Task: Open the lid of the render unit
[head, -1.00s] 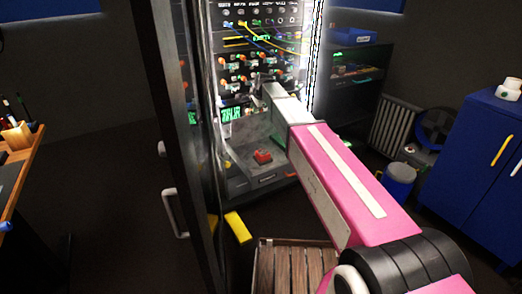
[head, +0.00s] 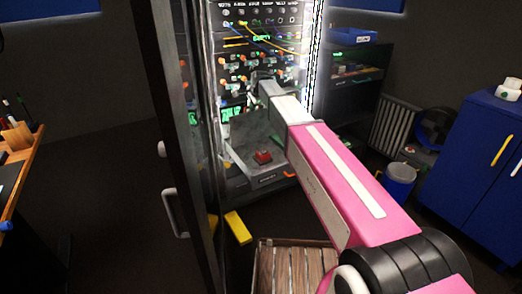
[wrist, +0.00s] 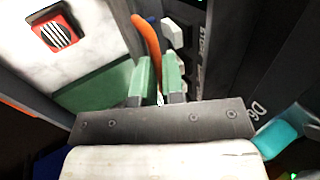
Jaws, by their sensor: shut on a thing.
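The render unit appears to be the grey box (head: 265,181) low in the cabinet, with a grey upright panel, perhaps its lid (head: 246,130), at its back. A red block (head: 263,156) sits inside; a red square with white stripes (wrist: 52,33) on a pale surface shows in the wrist view. My gripper (wrist: 158,82) has green fingertips close together, with a curved orange strip (wrist: 147,36) running down between them. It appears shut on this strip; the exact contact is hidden. In the head view my gripper (head: 262,77) is small and dark, above the box.
A dark cabinet door (head: 165,130) with a pale handle stands open on the left. Rows of knobs and cables (head: 262,50) fill the rack above. A slatted wooden crate (head: 292,262) and a yellow block (head: 238,228) are on the floor. A blue cabinet (head: 470,160) is right.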

